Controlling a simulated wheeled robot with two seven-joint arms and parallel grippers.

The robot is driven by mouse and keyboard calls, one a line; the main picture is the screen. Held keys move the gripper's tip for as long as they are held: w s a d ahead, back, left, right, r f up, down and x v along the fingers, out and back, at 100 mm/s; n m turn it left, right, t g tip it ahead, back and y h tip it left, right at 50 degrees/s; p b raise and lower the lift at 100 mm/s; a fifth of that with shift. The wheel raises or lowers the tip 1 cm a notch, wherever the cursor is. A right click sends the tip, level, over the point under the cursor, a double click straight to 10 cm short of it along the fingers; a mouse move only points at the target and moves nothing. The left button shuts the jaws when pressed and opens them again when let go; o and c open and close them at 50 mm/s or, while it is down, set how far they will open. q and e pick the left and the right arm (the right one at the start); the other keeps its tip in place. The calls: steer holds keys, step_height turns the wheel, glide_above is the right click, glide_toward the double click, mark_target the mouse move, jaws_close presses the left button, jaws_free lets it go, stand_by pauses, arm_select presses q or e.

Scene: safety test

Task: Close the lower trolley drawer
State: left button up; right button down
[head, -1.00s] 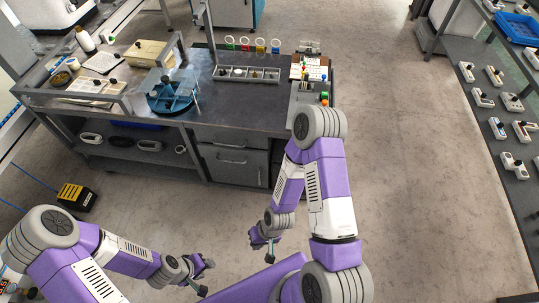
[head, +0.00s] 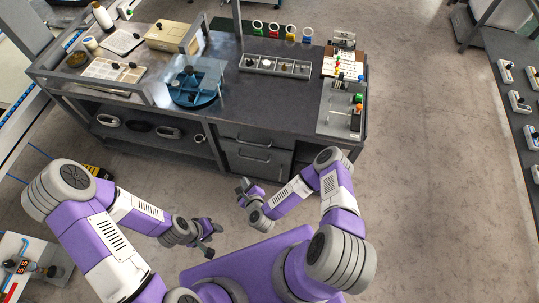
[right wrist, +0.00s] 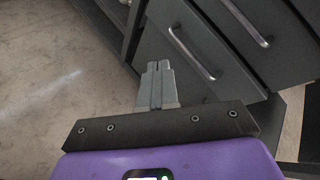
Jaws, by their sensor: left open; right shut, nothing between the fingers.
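The grey trolley (head: 300,110) stands ahead with two stacked drawers at its front. The lower drawer (head: 245,164) has a bar handle and seems to stand slightly out from the front; how far is hard to tell. In the right wrist view, which is tilted, the lower drawer (right wrist: 208,78) is the nearer front, with the upper drawer (right wrist: 275,50) to its right. My right gripper (head: 241,187) is shut and empty, just in front of the lower drawer; its closed fingers (right wrist: 155,68) show apart from the handle. My left gripper (head: 215,232) is open and empty, farther back.
A blue round stand (head: 195,85) and a partitioned tray (head: 275,67) are on the trolley top. Shelving (head: 505,110) stands at the right. The floor (head: 430,180) between is clear.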

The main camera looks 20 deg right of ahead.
steer(key=s+d+m+h, duration=0.2)
steer(key=d+m+h, duration=0.5)
steer(key=m, duration=0.6)
steer(key=h+b, duration=0.1)
steer(key=b, duration=0.8)
glide_toward(272, 151)
steer(key=shift+m, duration=0.4)
steer(key=x, duration=0.5)
steer(key=shift+w+a+f, duration=0.15)
steer(key=shift+f, duration=0.15)
steer(key=shift+w+d, duration=0.4)
steer(key=shift+w, duration=0.2)
